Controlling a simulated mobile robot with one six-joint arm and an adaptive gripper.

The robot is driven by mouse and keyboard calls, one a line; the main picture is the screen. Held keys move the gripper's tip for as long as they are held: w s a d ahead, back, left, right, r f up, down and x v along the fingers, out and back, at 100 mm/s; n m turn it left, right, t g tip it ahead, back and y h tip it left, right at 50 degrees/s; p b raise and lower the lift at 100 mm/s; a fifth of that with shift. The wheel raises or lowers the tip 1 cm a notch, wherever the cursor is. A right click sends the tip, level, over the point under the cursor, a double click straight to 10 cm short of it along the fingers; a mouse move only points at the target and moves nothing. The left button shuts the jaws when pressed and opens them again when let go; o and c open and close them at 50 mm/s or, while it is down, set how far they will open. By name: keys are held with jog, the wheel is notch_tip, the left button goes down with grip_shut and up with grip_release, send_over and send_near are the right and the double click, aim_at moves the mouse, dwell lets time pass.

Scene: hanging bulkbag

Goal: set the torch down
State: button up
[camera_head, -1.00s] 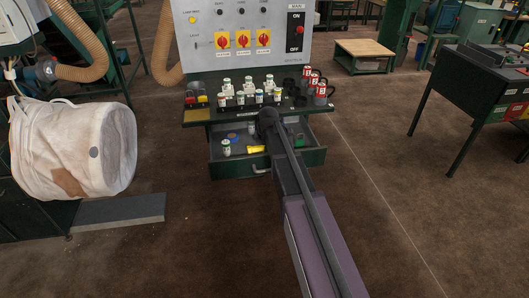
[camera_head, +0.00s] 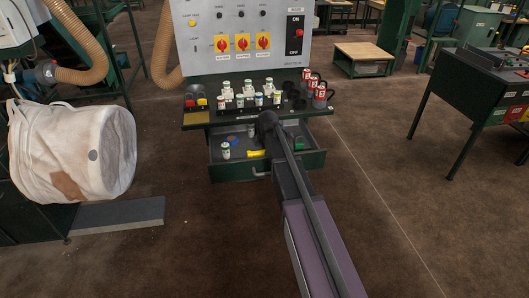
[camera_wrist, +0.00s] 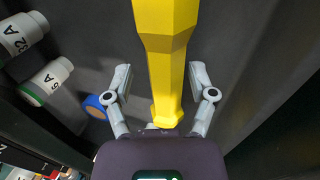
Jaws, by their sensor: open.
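The yellow torch (camera_wrist: 165,60) lies in the open drawer (camera_head: 300,162), between the spread fingers of my gripper (camera_wrist: 160,95) in the wrist view. Gaps show between the torch and both fingertips, so my gripper is open around it and not clamping it. In the head view only a short yellow piece of the torch (camera_head: 256,153) shows, beside my arm. My gripper itself is hidden there behind my arm.
White labelled cylinders (camera_wrist: 50,78) and a blue round thing (camera_wrist: 97,106) lie left of the torch in the drawer. Above the drawer is a shelf (camera_head: 196,118) with fuses and red padlocks (camera_head: 312,82). A control panel (camera_head: 243,30) stands behind. A white bulk bag (camera_head: 70,150) hangs left.

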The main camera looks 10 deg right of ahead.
aim_at(263, 151)
jog(key=shift+p+v, duration=1.25)
jog(key=shift+v, duration=0.05)
jog(key=p+v, duration=0.2)
jog(key=v, duration=0.1)
jog(key=shift+a+p, duration=0.35)
jog(key=shift+p, duration=0.05)
jog(key=p+v, duration=0.8)
jog(key=shift+r, duration=0.1)
jog(key=shift+s, duration=0.1)
jog(key=s+m+g, duration=0.3)
jog(key=s+m, duration=1.5)
jog(key=s, duration=0.6)
jog(key=shift+s+d+f, duration=0.3)
jog(key=shift+s+f, duration=0.05)
jog(key=shift+f, duration=0.1)
